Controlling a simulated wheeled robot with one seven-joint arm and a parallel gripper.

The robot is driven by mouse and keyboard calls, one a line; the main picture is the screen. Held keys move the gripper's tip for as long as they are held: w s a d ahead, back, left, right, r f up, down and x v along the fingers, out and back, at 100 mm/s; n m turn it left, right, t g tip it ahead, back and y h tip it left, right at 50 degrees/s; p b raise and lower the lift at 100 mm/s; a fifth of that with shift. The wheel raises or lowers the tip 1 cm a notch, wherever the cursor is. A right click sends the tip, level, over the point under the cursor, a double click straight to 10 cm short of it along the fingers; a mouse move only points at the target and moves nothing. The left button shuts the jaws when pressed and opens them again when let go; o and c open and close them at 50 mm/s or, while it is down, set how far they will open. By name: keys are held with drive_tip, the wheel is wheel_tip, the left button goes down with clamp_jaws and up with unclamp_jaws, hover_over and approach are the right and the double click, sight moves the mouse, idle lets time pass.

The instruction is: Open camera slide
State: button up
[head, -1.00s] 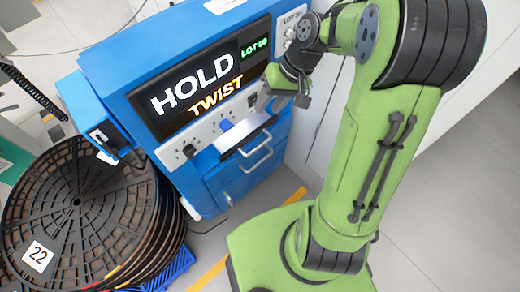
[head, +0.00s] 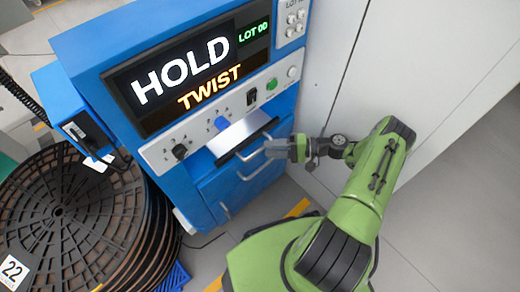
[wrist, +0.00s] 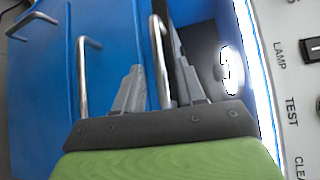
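The blue machine's front has an upper grey bar handle (head: 250,153), just below a bright slot. I take this for the camera slide's handle; no label for it is readable. My gripper (head: 268,148) is at the right end of this handle in the head view. In the wrist view, my gripper (wrist: 153,80) has its two fingers apart, with the upper handle (wrist: 158,50) running between them. I cannot tell whether either finger touches the bar. The front behind the handle looks closed.
A lower handle (head: 255,172) sits on the blue front below, left in the wrist view (wrist: 83,75). A control panel (head: 205,125) with knobs and buttons lies just above. The display (head: 190,75) reads HOLD, TWIST. Stacked reels (head: 70,215) stand left; a pale cabinet wall is right.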

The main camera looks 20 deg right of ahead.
sight(260, 149)
drive_tip(key=x, duration=0.4)
drive_tip(key=shift+w+a+f, duration=0.1)
drive_tip(key=shift+a, duration=0.05)
clamp_jaws()
